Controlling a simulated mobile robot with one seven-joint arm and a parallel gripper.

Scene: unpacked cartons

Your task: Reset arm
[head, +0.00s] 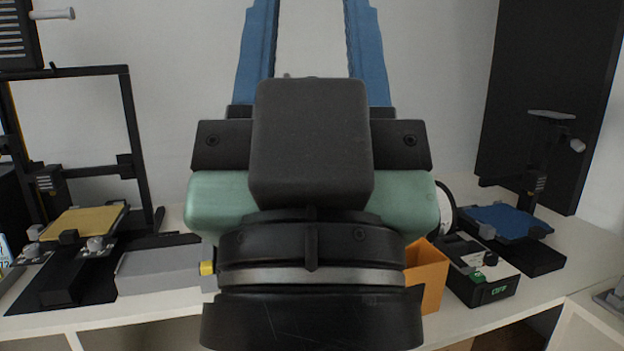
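My gripper (311,25) fills the middle of the head view. It points up, with its two blue fingers wide apart and only the pale wall visible between them. The top ends of the fingers are cut off by the frame edge. It holds nothing that I can see. Its dark and green body hides the middle of the white bench (555,280) behind it.
A black-framed 3D printer (130,125) with a yellow bed stands at left, beside a grey box (160,270). At right are an orange bin (428,275), a black control box (485,278) and a printer with a blue bed (510,221). A tall dark panel (540,90) stands behind.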

